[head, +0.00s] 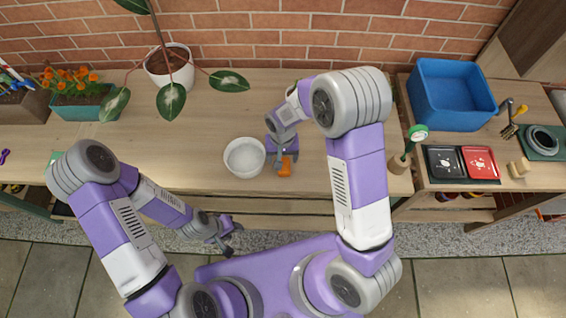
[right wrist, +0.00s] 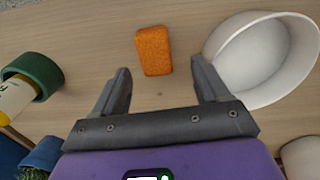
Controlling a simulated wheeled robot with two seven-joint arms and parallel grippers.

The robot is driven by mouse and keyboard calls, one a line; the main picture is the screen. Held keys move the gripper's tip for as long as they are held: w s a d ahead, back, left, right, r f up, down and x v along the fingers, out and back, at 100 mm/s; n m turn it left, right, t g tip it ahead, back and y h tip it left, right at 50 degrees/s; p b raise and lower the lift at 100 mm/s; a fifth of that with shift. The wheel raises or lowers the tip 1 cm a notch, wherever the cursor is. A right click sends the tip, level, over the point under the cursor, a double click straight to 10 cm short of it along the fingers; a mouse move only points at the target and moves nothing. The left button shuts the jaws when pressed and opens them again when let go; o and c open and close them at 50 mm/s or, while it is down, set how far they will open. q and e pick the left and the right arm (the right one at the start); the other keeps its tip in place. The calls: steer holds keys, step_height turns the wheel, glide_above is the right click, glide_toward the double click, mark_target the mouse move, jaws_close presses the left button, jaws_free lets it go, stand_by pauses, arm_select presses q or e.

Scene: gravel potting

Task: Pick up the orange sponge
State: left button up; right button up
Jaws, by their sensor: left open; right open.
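The orange sponge (head: 285,170) lies on the wooden table just right of the white bowl (head: 244,157). In the right wrist view the sponge (right wrist: 153,51) lies flat on the wood, beyond and between the fingertips. My right gripper (head: 282,158) is open and empty above the table beside the sponge; its fingers also show in the right wrist view (right wrist: 161,78). The white bowl (right wrist: 262,60) is close to one finger there. My left gripper (head: 226,242) is open and empty in front of the table's front edge, far from the sponge.
A potted plant (head: 170,67) and an orange-flowered planter (head: 78,97) stand at the back left. On the right are a blue bin (head: 451,94), black and red tins (head: 461,161) and a brush (head: 513,122).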

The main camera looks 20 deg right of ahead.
mark_target(284, 165)
steer(key=f, duration=0.4)
steer(key=shift+s+d, duration=0.3)
steer(key=shift+s, duration=0.1)
steer(key=shift+f+b, duration=0.3)
steer(key=shift+f, duration=0.25)
steer(key=shift+w, duration=0.1)
steer(key=c, duration=1)
step_height(284, 165, up, 10)
steer(key=shift+r+p, duration=0.1)
steer(key=shift+p, duration=0.65)
steer(key=o, duration=0.5)
steer(key=c, duration=0.4)
